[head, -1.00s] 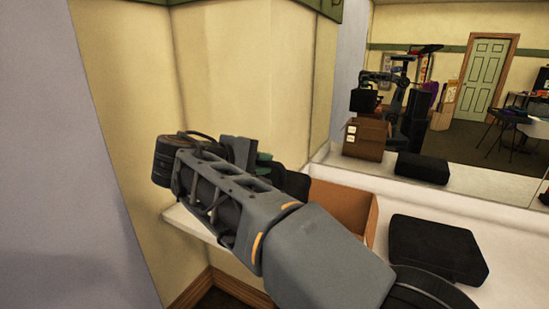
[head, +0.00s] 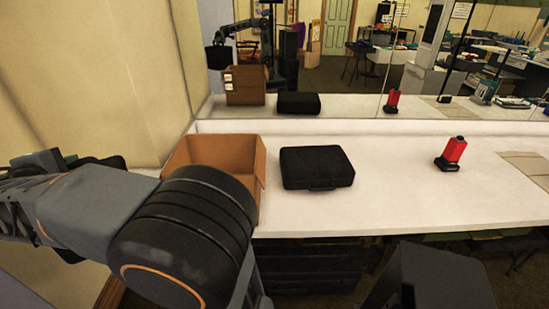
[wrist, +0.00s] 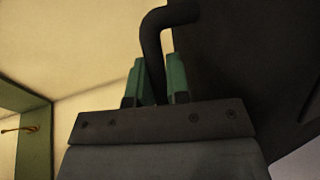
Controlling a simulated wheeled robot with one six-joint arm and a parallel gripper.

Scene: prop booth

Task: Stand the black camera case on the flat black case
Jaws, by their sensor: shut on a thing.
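The flat black case (head: 317,167) lies on the white counter, right of an open cardboard box, with its top clear. In the wrist view my gripper (wrist: 158,62) has its green fingers closed on a dark bent handle. The handle appears to belong to the black camera case (wrist: 245,70), whose dark side fills the upper right there. In the head view my arm reaches off to the left, and the fingers and their hold are not clearly visible. The mirror shows a black boxy thing hanging at my arm's end, off the counter.
The open cardboard box (head: 222,155) stands beside the flat case, partly behind my arm. A red and black object (head: 451,154) stands farther right, near a tan sheet (head: 524,164). The counter between is bare. A mirror (head: 350,60) runs behind, with a wall at left.

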